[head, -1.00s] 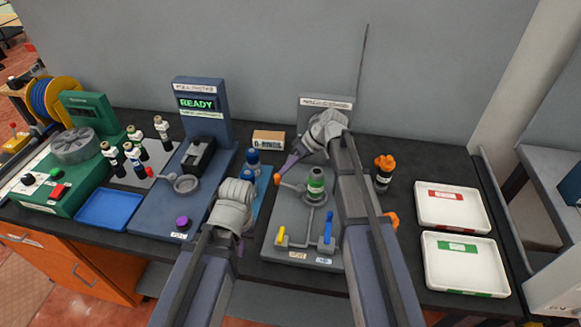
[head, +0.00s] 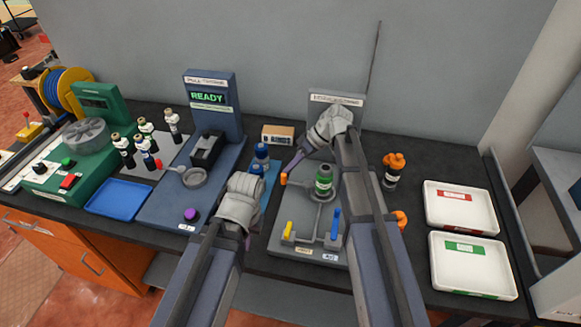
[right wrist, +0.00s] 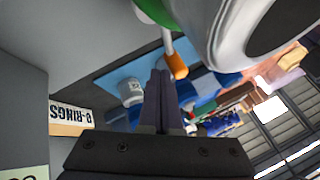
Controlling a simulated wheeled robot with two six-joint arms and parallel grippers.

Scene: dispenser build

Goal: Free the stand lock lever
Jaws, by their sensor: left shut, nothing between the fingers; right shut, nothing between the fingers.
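The grey stand (head: 287,243) holds a dark bottle with a green band (head: 323,182) upright. An orange-tipped lever (head: 284,179) sticks out at the stand's left side and looks like the lock lever. It also shows in the right wrist view (right wrist: 177,62). My right gripper (head: 289,168) is shut and empty, with its fingertips close to the orange tip. In the right wrist view its fingers (right wrist: 160,75) lie beside the tip; I cannot tell whether they touch. My left gripper (head: 240,203) is left of the stand; its fingertips are mostly hidden behind its wrist.
A yellow lever (head: 288,231) and a blue lever (head: 335,224) stand at the stand's front. An O-rings box (head: 278,135) and blue-capped bottles (head: 262,152) are to the left. An orange-capped bottle (head: 393,168) and white trays (head: 430,207) are to the right.

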